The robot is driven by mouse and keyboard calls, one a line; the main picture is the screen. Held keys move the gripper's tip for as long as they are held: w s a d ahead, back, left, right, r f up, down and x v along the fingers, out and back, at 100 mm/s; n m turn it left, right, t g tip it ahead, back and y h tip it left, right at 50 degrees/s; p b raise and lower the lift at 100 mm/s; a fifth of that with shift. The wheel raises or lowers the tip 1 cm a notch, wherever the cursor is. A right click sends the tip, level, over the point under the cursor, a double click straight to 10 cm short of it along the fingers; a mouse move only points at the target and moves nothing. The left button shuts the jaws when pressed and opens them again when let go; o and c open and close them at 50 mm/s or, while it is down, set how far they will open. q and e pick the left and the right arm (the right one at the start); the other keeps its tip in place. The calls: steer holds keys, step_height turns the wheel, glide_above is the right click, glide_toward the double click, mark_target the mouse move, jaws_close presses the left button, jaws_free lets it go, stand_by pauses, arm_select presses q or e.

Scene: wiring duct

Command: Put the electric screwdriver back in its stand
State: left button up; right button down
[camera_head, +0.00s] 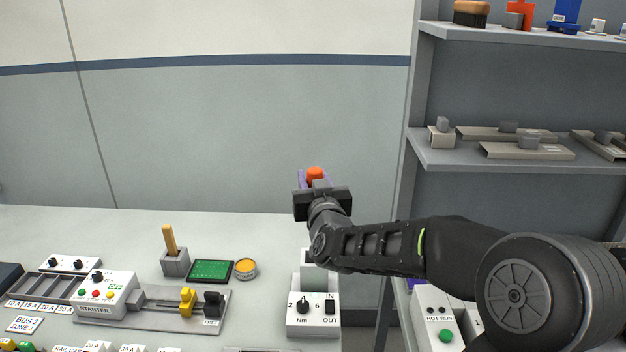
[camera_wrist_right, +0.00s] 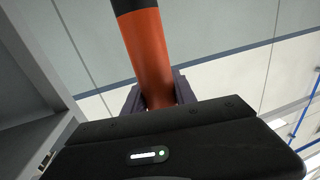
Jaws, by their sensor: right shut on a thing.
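My right gripper (camera_head: 314,182) is shut on the electric screwdriver (camera_head: 315,173), raised above the bench. Only its orange top shows in the head view; my gripper and wrist hide the rest. In the right wrist view the orange body (camera_wrist_right: 150,55) with a dark end runs up between the two purple-grey fingers. A white unit (camera_head: 313,318) with an Nm dial and an IN/OUT switch stands on the bench below my gripper. A grey upright block (camera_head: 313,283) at its back looks like the stand, partly hidden by my wrist. My left gripper is not in view.
Left of the unit are a yellow tin (camera_head: 245,268), a green board (camera_head: 211,271), a grey block with a wooden handle (camera_head: 175,263) and a starter panel (camera_head: 106,291). A shelf rack (camera_head: 440,165) with parts rises at right. The bench back is clear.

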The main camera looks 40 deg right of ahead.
steer(key=shift+f+b, duration=5.85)
steer(key=shift+f, duration=0.05)
steer(key=c, duration=0.9)
jaws_free()
steer(key=shift+s+a+f, duration=0.1)
steer(key=v, duration=0.7)
steer(key=shift+s+a+b, duration=0.15)
steer(key=shift+s+b, duration=0.1)
steer(key=shift+b, duration=0.1)
